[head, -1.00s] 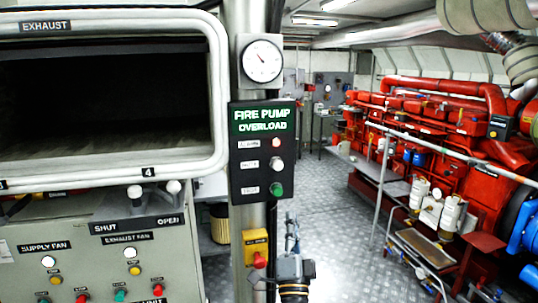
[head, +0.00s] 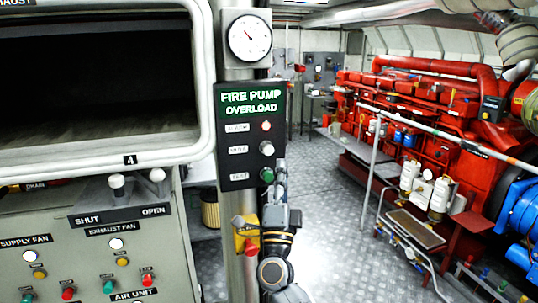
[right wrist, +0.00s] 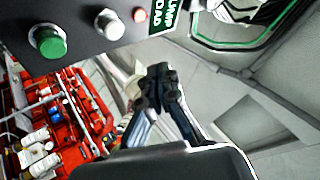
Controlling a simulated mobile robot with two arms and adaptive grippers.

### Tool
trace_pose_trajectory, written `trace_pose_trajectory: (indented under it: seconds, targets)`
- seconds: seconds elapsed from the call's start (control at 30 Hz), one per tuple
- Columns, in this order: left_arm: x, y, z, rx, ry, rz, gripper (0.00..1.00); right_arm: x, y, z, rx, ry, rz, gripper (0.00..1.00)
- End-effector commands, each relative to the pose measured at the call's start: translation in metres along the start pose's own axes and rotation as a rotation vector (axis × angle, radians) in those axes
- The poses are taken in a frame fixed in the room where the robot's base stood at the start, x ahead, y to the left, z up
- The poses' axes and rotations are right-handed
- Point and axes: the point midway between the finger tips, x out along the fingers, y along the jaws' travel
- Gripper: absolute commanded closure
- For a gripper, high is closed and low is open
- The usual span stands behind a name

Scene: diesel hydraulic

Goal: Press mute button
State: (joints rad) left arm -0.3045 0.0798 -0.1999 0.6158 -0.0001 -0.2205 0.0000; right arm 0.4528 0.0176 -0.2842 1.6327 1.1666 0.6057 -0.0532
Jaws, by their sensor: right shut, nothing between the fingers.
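The black fire pump overload panel (head: 232,168) hangs on a post, with a lit green sign on top. Its mute button (head: 266,148) is a pale knob in the middle row, beside a small white label; in the right wrist view it is the silver knob (right wrist: 110,24). My right gripper (head: 281,168) is shut and empty, pointing up at the panel's lower right edge, beside the green button. In the right wrist view its fingertips (right wrist: 160,74) are below and right of the silver knob, apart from it. My left gripper is not in view.
On the panel are a red alarm light (head: 266,126) above and a green button (head: 267,175) below. A gauge (head: 250,37) sits over it, a yellow box (head: 245,236) under it. A grey console (head: 85,255) stands left, a red engine (head: 440,130) right. Open floor lies between.

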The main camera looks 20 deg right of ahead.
Motion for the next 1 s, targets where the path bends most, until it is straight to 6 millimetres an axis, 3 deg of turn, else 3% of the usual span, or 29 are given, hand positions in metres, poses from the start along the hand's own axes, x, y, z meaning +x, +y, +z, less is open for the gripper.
trace_pose_trajectory:
  seconds: [0.1,0.4,1.0]
  targets:
    - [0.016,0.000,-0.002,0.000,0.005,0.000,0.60,0.010,0.012,0.010,0.001,0.001,-0.002,1.00]
    - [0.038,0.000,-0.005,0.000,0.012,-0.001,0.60,0.037,0.030,0.028,0.000,0.001,-0.001,1.00]
    - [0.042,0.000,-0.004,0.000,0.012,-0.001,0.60,0.046,0.034,0.034,0.000,0.000,0.000,1.00]
